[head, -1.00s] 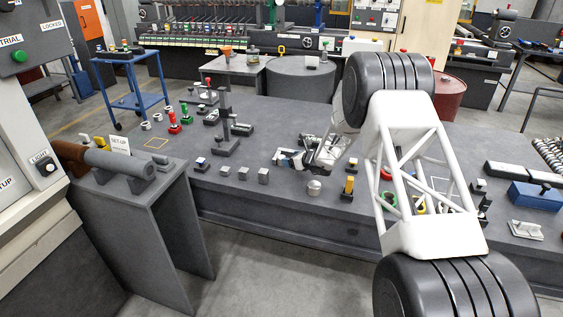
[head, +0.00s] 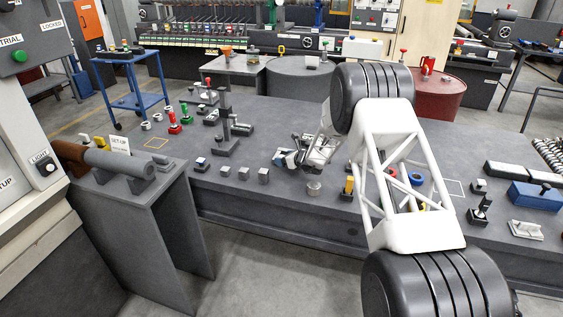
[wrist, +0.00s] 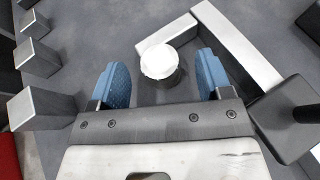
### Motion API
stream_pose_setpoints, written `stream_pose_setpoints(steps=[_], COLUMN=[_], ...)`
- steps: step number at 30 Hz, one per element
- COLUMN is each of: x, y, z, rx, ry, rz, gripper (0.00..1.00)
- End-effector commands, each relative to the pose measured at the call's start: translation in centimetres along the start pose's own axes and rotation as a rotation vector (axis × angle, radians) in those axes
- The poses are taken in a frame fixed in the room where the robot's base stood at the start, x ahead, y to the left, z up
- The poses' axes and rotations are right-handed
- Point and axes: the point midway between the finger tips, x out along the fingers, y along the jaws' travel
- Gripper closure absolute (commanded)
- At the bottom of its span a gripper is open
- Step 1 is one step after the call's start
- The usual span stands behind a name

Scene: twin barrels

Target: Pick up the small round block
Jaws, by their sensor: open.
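The small round block (wrist: 158,62) shows in the wrist view with a pale round top and a darker side. It stands on the grey table just ahead of my gripper, roughly centred between the two blue fingertips (wrist: 161,80). My gripper is open and empty, with a finger to each side and clear gaps to the block. In the head view my gripper (head: 287,159) is low over the middle of the table. A short round metal piece (head: 314,188) stands near the table's front edge there; I cannot tell whether it is the same block.
A pale angled bracket (wrist: 238,42) lies close beyond and right of the block. A dark square base with a post (wrist: 285,112) is near the right finger. Several metal blocks (wrist: 38,55) stand in a row at the left. A tall post (head: 225,115) rises left of my gripper.

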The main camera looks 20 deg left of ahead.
Motion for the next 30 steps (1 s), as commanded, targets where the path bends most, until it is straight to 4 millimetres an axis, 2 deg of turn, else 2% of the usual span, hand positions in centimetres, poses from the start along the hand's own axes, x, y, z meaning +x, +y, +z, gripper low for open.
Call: stream_pose_setpoints(steps=[5,21,23,30], x=[0.6,0.64,0.64,0.64], y=[-0.01,-0.01,-0.01,0.0], z=[0.1,0.1,0.11,0.1], rx=[-0.001,0.0,0.0,0.0], ry=[-0.001,-0.001,-0.001,-0.001], rz=[-0.001,-0.001,-0.001,-0.001], gripper=[0.28,0.28,0.34,0.71])
